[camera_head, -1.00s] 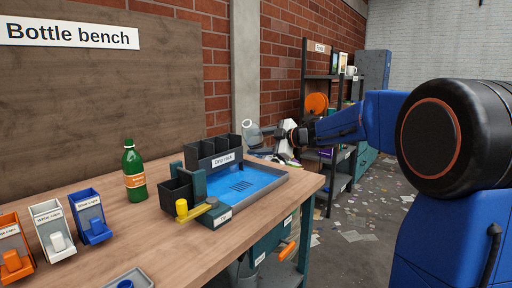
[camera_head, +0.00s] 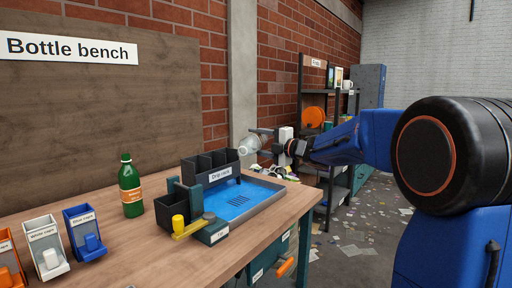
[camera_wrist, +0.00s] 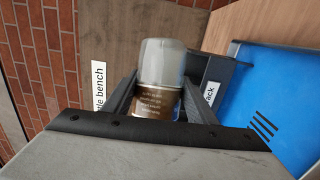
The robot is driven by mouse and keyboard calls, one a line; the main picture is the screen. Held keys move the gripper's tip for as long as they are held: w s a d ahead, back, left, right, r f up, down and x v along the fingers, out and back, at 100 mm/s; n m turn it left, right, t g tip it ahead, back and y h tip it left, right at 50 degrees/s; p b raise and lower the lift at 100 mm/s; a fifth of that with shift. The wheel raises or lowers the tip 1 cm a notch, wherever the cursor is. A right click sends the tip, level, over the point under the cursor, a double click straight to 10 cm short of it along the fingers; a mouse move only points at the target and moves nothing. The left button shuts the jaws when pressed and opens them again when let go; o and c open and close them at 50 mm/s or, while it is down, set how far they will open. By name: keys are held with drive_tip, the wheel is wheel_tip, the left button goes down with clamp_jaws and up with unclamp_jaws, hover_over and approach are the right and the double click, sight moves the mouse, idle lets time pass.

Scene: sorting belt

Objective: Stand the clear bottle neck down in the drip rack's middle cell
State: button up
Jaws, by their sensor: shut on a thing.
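The clear bottle (camera_head: 249,144) is held by my gripper (camera_head: 268,142) at the right of the drip rack, above the far right end of the bench. It lies tilted, close to sideways, in the head view. In the wrist view the clear bottle (camera_wrist: 162,62) shows a brown label between the two dark fingers of my gripper (camera_wrist: 160,100). The drip rack (camera_head: 211,172) is a dark row of open cells behind a blue tray. The insides of its cells are hidden. In the wrist view part of the drip rack (camera_wrist: 214,72) lies just right of the bottle.
A green bottle (camera_head: 131,188) stands on the bench left of the rack. A yellow-handled tap block (camera_head: 186,226) stands in front. Cap bins, including a blue one (camera_head: 84,230), are at the left. A shelf (camera_head: 318,110) stands behind my arm.

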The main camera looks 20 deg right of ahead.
sight(252, 135)
drive_tip(key=n, duration=0.1)
drive_tip(key=r+n, duration=0.1)
drive_tip(key=s+r+n+y, duration=0.1)
drive_tip(key=n, duration=0.1)
drive_tip(key=shift+a+r+t, duration=0.25)
drive_tip(key=shift+a+t, duration=0.1)
drive_tip(key=shift+t, duration=0.05)
drive_tip(key=r+n+y, duration=0.1)
drive_tip(key=n, duration=0.1)
drive_tip(key=r+n, duration=0.1)
drive_tip(key=s+r+n+y, duration=0.1)
drive_tip(key=n, duration=0.1)
drive_tip(key=shift+a+n+y, duration=0.3)
drive_tip(key=n, duration=0.1)
drive_tip(key=s+a+n+y, duration=0.1)
drive_tip(key=n, duration=0.1)
drive_tip(key=s+n+y, duration=0.1)
drive_tip(key=n, duration=0.1)
drive_tip(key=shift+a+r+g, duration=0.2)
drive_tip(key=shift+r+g, duration=0.2)
drive_tip(key=n+g+y, duration=0.1)
drive_tip(key=n, duration=0.1)
drive_tip(key=s+a+r+n+y, duration=0.1)
drive_tip(key=n, duration=0.2)
drive_tip(key=s+n+g+y, duration=0.1)
drive_tip(key=n, duration=0.1)
drive_tip(key=shift+s+a+r+n+g, duration=0.15)
drive_tip(key=shift+s+a+n+g, duration=0.1)
drive_tip(key=shift+a+n+g, duration=0.1)
drive_tip(key=shift+w, duration=0.1)
